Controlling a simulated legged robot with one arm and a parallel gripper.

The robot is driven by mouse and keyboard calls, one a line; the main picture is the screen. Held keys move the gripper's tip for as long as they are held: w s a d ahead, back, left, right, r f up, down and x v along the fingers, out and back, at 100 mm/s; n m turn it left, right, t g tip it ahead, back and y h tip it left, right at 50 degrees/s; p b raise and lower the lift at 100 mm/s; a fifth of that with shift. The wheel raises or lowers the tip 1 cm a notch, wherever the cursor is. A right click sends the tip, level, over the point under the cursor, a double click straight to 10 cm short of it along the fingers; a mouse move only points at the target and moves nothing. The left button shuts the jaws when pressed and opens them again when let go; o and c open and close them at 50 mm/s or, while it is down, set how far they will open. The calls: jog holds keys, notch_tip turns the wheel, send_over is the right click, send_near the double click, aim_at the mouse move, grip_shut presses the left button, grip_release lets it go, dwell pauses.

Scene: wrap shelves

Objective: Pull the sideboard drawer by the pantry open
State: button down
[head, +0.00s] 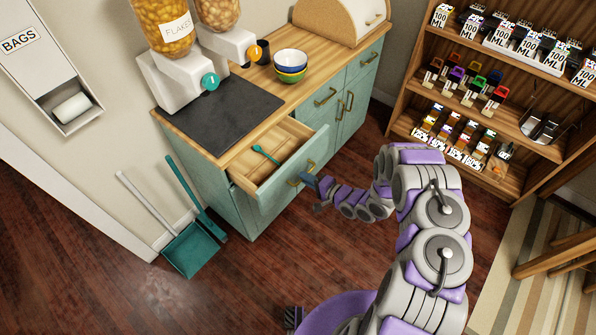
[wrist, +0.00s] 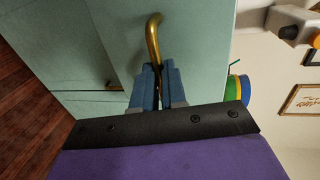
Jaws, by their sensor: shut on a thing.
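The teal sideboard (head: 238,202) has a wooden top and brass handles. Its near top drawer (head: 275,206) is pulled out, and a green spoon (head: 265,154) lies inside on the light wood bottom. My gripper (head: 309,180) is at the drawer front. In the wrist view my gripper's blue fingers (wrist: 157,88) are closed around one end of the brass drawer handle (wrist: 153,40). The fingers hide part of the handle.
Two cereal dispensers (head: 176,78), stacked bowls (head: 290,65) and a bread box (head: 338,18) stand on the sideboard. A teal dustpan (head: 190,250) leans by the wall at left. A stocked shelf (head: 500,75) is at right. Floor in front is mostly clear.

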jog(key=s+d, duration=0.1)
jog(key=d, duration=0.1)
jog(key=s+d, duration=0.2)
jog(key=shift+s+f+b, duration=0.2)
jog(key=shift+s+b, duration=0.1)
jog(key=c, duration=1.4)
grip_release()
jog(key=shift+o, duration=1.1)
jog(key=shift+d+r, duration=0.1)
jog(key=shift+d, duration=0.15)
jog(key=shift+w+d, duration=0.1)
jog(key=p+v, duration=0.2)
jog(key=v, duration=1.5)
jog(key=shift+d, duration=0.25)
